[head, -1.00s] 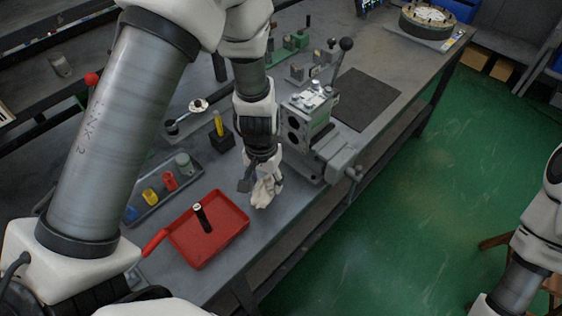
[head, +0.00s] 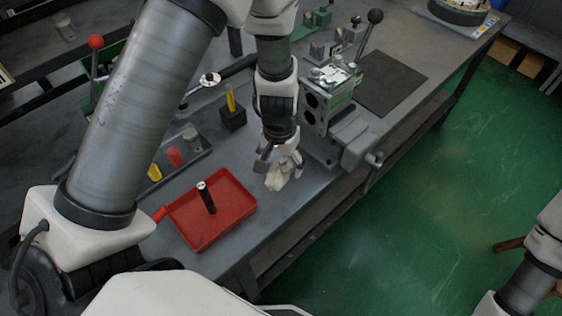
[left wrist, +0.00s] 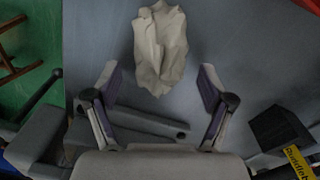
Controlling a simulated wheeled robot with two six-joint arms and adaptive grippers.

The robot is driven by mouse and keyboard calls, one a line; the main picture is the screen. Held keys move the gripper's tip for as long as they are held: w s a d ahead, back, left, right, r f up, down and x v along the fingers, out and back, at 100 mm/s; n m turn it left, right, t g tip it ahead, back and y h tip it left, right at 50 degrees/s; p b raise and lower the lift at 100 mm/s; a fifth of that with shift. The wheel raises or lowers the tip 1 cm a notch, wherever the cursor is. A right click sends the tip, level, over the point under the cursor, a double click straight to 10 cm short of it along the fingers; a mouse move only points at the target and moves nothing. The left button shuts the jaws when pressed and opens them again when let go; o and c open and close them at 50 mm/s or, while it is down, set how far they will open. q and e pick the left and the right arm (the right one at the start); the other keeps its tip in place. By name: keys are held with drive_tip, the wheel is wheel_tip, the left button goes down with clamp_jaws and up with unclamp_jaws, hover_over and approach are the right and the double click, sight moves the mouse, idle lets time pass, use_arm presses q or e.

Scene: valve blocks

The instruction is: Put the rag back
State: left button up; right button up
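The rag (head: 277,179) is a crumpled off-white cloth on the grey bench, between the red tray (head: 222,229) and the grey valve block (head: 322,112). My left gripper (head: 283,165) points down at it, close to it in the head view. In the left wrist view the rag (left wrist: 160,48) lies just beyond and between the spread fingertips of my left gripper (left wrist: 158,78), with gaps on both sides. The gripper is open and holds nothing. Part of the rag is hidden by the gripper in the head view. My right gripper is out of sight.
A black block (head: 232,118) with a yellow item stands left of my gripper; small coloured items sit in a grey tray farther left. A dark mat (head: 392,83) lies beyond the valve block. The bench's front edge is close to the rag.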

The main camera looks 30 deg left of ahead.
sight(280, 162)
use_arm(q)
drive_tip(key=shift+r, duration=0.1)
wheel_tip(280, 162, up, 12)
drive_tip(key=p, duration=0.1)
drive_tip(key=shift+a, duration=0.15)
drive_tip(key=shift+s, duration=0.1)
idle(0.4)
